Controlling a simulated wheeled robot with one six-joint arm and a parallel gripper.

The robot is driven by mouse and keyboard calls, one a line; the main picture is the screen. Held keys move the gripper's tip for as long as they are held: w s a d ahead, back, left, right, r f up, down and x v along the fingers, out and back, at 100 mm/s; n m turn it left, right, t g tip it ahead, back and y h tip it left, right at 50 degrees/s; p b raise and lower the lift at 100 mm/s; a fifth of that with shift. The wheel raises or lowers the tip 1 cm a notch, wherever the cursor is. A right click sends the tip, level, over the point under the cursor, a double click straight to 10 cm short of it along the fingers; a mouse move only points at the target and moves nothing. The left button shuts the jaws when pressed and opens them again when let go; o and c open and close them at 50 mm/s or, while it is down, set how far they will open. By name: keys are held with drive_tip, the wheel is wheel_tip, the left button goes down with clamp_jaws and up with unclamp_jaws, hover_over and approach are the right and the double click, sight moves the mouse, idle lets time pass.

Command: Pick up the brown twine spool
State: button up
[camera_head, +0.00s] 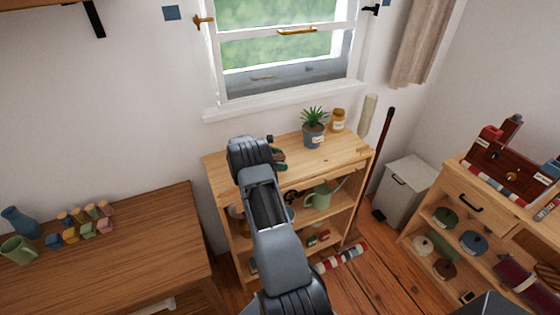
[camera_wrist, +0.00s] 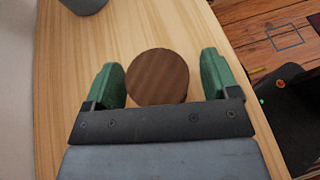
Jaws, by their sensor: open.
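A round brown disc-shaped thing (camera_wrist: 157,77), seen from above in the wrist view, stands on the light wooden shelf top and looks like the brown twine spool. My gripper (camera_wrist: 162,82) is open, with one green finger on each side of it. The left finger is very close to it; a small gap shows at the right finger. In the head view my gripper (camera_head: 279,158) is over the shelf unit's top, and my arm hides the thing between its fingers. Another brown roll (camera_head: 445,271) lies in the right-hand shelf, among green, white and blue ones.
A potted plant (camera_head: 313,134) and a labelled jar (camera_head: 338,121) stand on the shelf top (camera_head: 345,150), right of my gripper. The window is behind. A wooden table (camera_head: 110,255) with small coloured blocks is at left. A grey bin (camera_head: 404,187) stands to the right.

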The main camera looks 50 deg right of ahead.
drive_tip(key=shift+c, duration=0.5)
drive_tip(key=c, duration=0.9)
drive_tip(key=shift+r, duration=0.1)
